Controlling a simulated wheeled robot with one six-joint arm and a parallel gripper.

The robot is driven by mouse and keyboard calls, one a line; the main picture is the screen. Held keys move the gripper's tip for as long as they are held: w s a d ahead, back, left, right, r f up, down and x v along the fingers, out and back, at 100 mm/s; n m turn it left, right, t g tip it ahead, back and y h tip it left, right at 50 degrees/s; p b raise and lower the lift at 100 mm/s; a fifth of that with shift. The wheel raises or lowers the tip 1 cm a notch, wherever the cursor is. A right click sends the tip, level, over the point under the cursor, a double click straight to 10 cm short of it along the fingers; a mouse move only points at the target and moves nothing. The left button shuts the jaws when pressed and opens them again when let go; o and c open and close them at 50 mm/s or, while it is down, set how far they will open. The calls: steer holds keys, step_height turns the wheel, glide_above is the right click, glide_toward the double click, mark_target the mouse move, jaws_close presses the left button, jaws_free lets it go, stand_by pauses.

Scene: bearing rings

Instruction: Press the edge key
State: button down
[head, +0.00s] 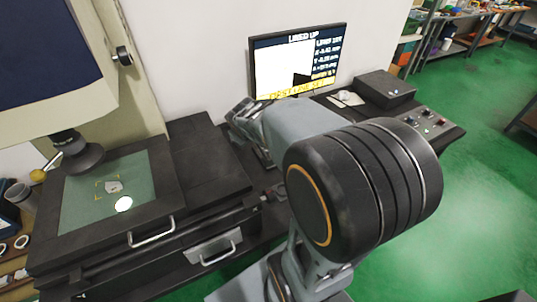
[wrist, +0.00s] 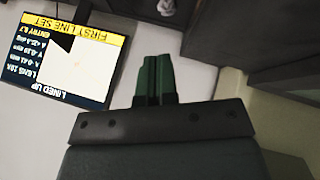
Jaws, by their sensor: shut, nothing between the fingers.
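A control panel (head: 445,133) with several small keys (head: 425,127) lies at the right end of the bench in the head view. The labels are too small to read, so I cannot tell which one is the edge key. The monitor (head: 298,62) reads "LINED UP" and "FIRST LINE SET"; it shows upside down at the upper left of the wrist view (wrist: 60,50). My gripper (wrist: 153,62) is shut and empty, its green fingertips together. No key shows at its fingertips. My arm covers part of the bench in the head view.
A measuring machine with a glass stage (head: 85,215) stands at the left, a small pale part (head: 114,186) and a bright spot on the glass. A dark box (head: 386,88) sits behind the panel. Green floor (head: 480,220) is open at the right.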

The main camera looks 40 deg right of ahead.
steer(key=w+d+f+n+t+p, duration=0.1)
steer(key=w+d+f+n+t, duration=0.15)
steer(key=w+d, duration=0.55)
steer(key=w+d+f+n+y+p, duration=0.1)
steer(key=d+f+n+y, duration=0.1)
steer(key=f, duration=0.5)
steer(key=w+d+f+n+y+p, duration=0.1)
steer(key=w+d+f+n+y, duration=0.1)
steer(key=d+f, duration=0.3)
steer(key=shift+w+f+n, duration=0.15)
steer(key=shift+f+n, duration=0.7)
steer(key=shift+f+t, duration=0.15)
steer(key=shift+t, duration=0.1)
step_height(320, 180, down, 6)
steer(key=b, duration=0.7)
steer(key=shift+f, duration=0.25)
steer(key=shift+f+b, duration=0.7)
steer(key=shift+f, duration=0.3)
steer(key=shift+f, duration=0.1)
steer(key=shift+f, duration=0.3)
